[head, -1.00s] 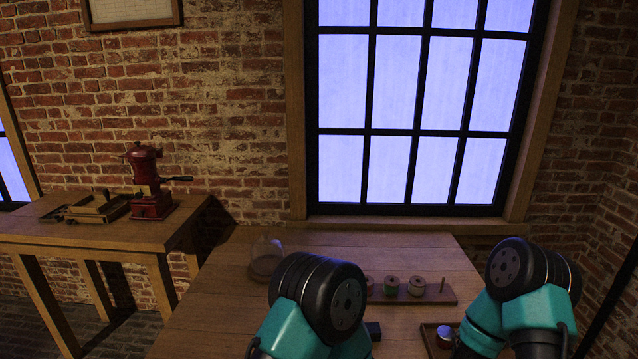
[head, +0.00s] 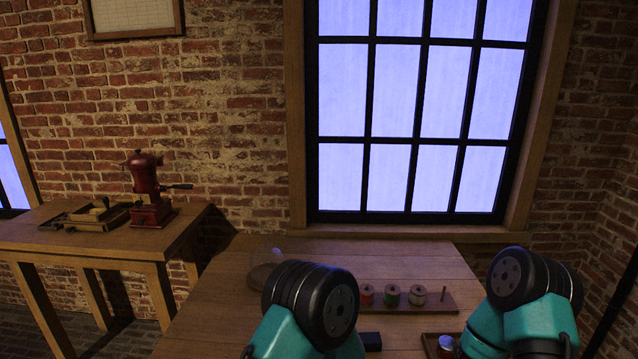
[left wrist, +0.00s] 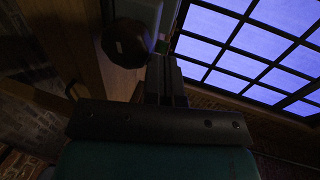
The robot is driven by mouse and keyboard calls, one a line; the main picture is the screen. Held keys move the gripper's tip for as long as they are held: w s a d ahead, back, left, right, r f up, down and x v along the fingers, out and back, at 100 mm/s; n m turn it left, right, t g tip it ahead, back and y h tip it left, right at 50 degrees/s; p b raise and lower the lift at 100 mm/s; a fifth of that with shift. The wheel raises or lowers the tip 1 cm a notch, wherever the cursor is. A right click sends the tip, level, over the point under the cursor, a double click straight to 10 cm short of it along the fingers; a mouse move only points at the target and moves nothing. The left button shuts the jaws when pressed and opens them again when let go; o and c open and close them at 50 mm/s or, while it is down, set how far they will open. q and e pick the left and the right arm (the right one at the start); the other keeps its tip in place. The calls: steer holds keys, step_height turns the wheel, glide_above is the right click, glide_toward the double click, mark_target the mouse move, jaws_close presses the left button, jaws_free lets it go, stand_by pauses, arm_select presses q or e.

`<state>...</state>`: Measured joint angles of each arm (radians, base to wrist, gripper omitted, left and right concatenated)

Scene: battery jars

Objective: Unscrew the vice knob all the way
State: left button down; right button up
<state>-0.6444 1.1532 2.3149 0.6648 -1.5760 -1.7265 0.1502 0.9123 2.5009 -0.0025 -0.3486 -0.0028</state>
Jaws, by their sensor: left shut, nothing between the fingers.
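In the left wrist view, a dark, rounded, faceted knob (left wrist: 128,43) sits at the upper left, beside a greyish body (left wrist: 146,10) that is cut off by the top edge and looks like part of the vice. My left gripper (left wrist: 164,66) is shut and empty, with its dark fingers just right of the knob in the picture. The view is dim, and I cannot tell whether the fingers touch the knob. In the head view the vice and both grippers are out of sight. Only my arm links show there.
A wooden bench (head: 225,300) holds a glass dome (head: 266,270), a rack (head: 440,301) of several spools, a dark block (head: 371,341) and a tray (head: 430,342) with a small jar (head: 446,346). A red grinder (head: 146,190) stands on a side table (head: 85,240).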

arm_select(q)
steer(key=shift+a+f, duration=0.15)
steer(key=shift+a, duration=0.9)
stand_by(0.4)
steer(key=shift+a+r, duration=0.1)
steer(key=shift+r, duration=0.3)
steer(key=s, duration=0.6)
steer(key=shift+a, duration=0.15)
stand_by(0.3)
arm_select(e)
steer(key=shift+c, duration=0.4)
